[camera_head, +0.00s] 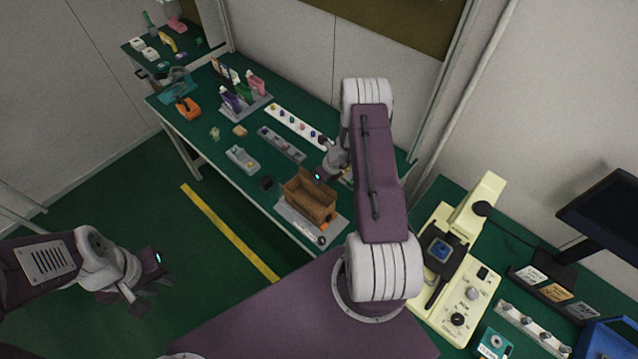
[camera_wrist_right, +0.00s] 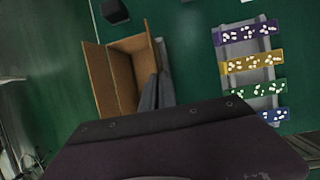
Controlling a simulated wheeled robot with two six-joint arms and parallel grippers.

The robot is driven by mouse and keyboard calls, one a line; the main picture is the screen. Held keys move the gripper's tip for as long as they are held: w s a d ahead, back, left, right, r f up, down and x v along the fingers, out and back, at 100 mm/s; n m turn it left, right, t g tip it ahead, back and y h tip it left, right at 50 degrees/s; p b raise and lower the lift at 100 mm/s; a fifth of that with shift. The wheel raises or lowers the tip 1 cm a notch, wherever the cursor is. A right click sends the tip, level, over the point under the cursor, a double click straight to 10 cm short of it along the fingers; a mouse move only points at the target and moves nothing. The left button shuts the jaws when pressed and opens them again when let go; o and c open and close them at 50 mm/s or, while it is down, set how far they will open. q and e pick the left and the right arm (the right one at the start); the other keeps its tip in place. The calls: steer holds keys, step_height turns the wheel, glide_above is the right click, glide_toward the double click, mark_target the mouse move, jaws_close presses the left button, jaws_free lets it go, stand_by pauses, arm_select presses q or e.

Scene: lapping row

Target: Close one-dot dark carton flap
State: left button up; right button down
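An open brown carton (camera_head: 309,199) sits on a light grey tray (camera_head: 292,222) near the front edge of the green table. The right wrist view shows the carton (camera_wrist_right: 122,72) from above, with brown panels standing up. I cannot make out dots on its flaps. My right gripper (camera_head: 322,176) is low at the carton's far right side, partly hidden by my own arm. In the right wrist view its grey fingers (camera_wrist_right: 155,92) lie close together at the carton's right side; contact is unclear. My left gripper (camera_head: 145,292) is open and empty over the floor, far from the carton.
A white strip (camera_head: 296,127) with coloured pieces and a grey holder (camera_head: 281,145) lie behind the carton. A small black block (camera_head: 266,183) is left of it. The right wrist view shows a rack of coloured dotted cards (camera_wrist_right: 252,64). A cream machine (camera_head: 462,260) stands at right.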

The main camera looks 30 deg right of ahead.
steer(key=h+b, duration=0.1)
steer(key=b, duration=0.6)
steer(key=a+t+h+b, duration=0.1)
steer(key=h+b, duration=0.1)
steer(key=b, duration=0.5)
steer(key=s+a+n+h+b, duration=0.1)
steer(key=b, duration=0.5)
steer(key=shift+f+h+b, duration=0.25)
steer(key=shift+h+b, duration=0.05)
steer(key=shift+b, duration=0.1)
steer(key=shift+w, duration=0.1)
steer(key=c, duration=1.6)
jaws_free()
steer(key=shift+c, duration=0.2)
steer(key=shift+d, duration=0.1)
steer(key=p+v, duration=0.6)
steer(key=v, duration=0.3)
